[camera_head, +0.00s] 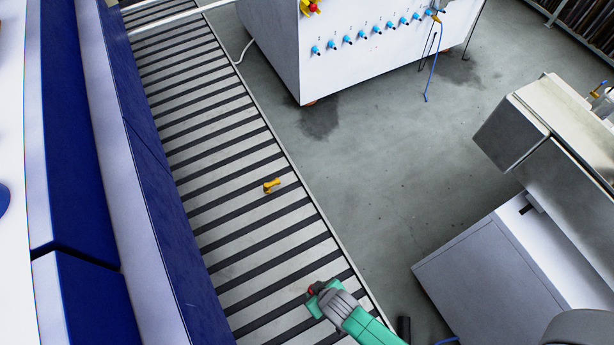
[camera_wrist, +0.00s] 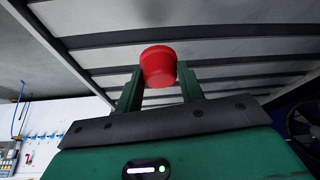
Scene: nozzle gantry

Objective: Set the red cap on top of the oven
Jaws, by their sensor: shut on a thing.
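The red cap (camera_wrist: 158,62) is held between the two green fingers of my gripper (camera_wrist: 158,80) in the wrist view. Its rounded end sticks out past the fingertips. In the head view only a small red part of the cap (camera_head: 311,291) shows at the tip of my gripper (camera_head: 318,292), which is over the lower part of the slatted conveyor. I cannot tell for sure which machine is the oven. A grey and white box-shaped machine (camera_head: 480,275) stands at the right.
The slatted conveyor (camera_head: 235,165) runs from upper left to lower middle, with a small yellow part (camera_head: 271,186) on it. Blue panels (camera_head: 150,190) border its left side. A white cabinet (camera_head: 350,65) with several blue nozzles stands at the top. Grey floor (camera_head: 390,160) between is clear.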

